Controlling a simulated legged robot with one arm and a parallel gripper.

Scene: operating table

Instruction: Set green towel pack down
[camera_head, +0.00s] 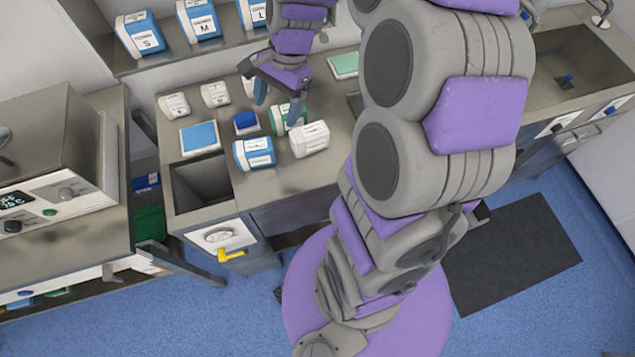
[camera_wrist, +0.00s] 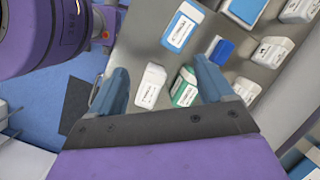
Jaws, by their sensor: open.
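The green towel pack (camera_head: 279,121) is a small green and white packet on the steel counter (camera_head: 285,180). In the wrist view the green towel pack (camera_wrist: 184,88) shows between my fingers, closer to the right one. My gripper (camera_head: 279,102) is open over the counter, with its fingers apart around the pack's area. The wrist view also shows my gripper (camera_wrist: 163,86) open, with a gap between the pack and the left finger. One finger partly covers the pack in the head view. I cannot tell whether a finger touches it.
A white pack (camera_head: 310,139) lies right beside the green one. A blue and white pack (camera_head: 254,153), a dark blue block (camera_head: 245,121) and a blue pad (camera_head: 199,138) are to the left. A square opening (camera_head: 203,183) is at the counter's front left. Glove boxes (camera_head: 140,34) stand on a shelf behind.

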